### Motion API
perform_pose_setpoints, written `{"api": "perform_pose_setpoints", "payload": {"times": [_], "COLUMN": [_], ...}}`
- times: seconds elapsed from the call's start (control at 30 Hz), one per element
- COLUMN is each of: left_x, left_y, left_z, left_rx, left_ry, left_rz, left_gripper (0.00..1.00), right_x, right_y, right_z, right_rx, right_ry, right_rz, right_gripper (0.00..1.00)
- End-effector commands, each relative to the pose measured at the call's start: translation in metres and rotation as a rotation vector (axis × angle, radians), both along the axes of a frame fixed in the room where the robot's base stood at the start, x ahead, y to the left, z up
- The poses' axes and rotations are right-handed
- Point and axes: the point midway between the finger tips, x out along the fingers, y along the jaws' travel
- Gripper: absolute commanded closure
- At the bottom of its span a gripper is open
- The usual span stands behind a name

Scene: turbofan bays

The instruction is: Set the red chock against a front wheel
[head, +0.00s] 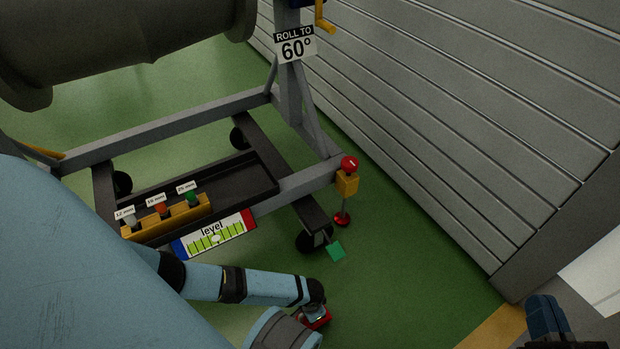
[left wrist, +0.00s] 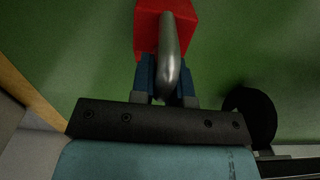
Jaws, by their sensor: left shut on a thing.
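The red chock (head: 318,322) is at the bottom centre of the head view, at the end of my left arm. In the left wrist view the red chock (left wrist: 180,28) has a grey metal handle, and the blue fingers of my left gripper (left wrist: 166,88) are shut on it. A dark front wheel (head: 312,241) stands under the near right corner of the grey stand, apart from the chock. A dark wheel (left wrist: 252,116) shows at the right in the left wrist view. My right gripper (head: 548,316) is at the bottom right, cut by the frame; its opening is unclear.
A green pedal (head: 336,251) sticks out by the front wheel. A post with a yellow box (head: 347,184) and red button stands beside the stand's corner. The stand's tray (head: 262,177) has a level label. A grey slatted wall (head: 450,120) closes the right. Green floor is clear between.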

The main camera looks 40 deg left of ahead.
Motion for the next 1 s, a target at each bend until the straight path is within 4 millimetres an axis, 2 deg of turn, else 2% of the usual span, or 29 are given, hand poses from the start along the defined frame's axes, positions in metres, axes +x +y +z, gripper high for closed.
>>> {"api": "perform_pose_setpoints", "payload": {"times": [0.03, 0.13, 0.3, 0.53, 0.57, 0.67, 1.0], "left_x": [0.0, 0.001, 0.001, 0.001, 0.0, 0.0, 0.0], "left_y": [-0.001, 0.0, 0.0, 0.0, 0.0, 0.0, 0.0], "left_z": [-0.014, -0.027, -0.027, -0.031, -0.031, -0.03, -0.025], "left_rx": [0.0, 0.0, 0.0, 0.0, 0.0, 0.001, 0.001], "left_ry": [0.0, 0.0, -0.001, 0.0, 0.001, 0.001, 0.0], "left_rz": [0.0, 0.001, 0.0, 0.001, 0.001, 0.001, 0.0], "left_gripper": [1.0, 1.0, 1.0, 1.0, 0.82, 0.59, 0.59], "right_x": [0.003, 0.007, 0.01, 0.008, 0.008, 0.007, 0.007], "right_y": [-0.001, -0.004, -0.005, -0.005, -0.005, -0.005, -0.005], "right_z": [-0.005, -0.003, 0.004, 0.001, 0.001, 0.002, 0.006], "right_rx": [-0.015, -0.05, -0.066, -0.061, -0.064, -0.063, -0.06], "right_ry": [-0.033, -0.09, -0.116, -0.113, -0.114, -0.115, -0.114], "right_rz": [-0.001, -0.004, -0.004, -0.006, -0.006, -0.006, -0.003], "right_gripper": [1.0, 1.0, 1.0, 1.0, 1.0, 1.0, 1.0]}}
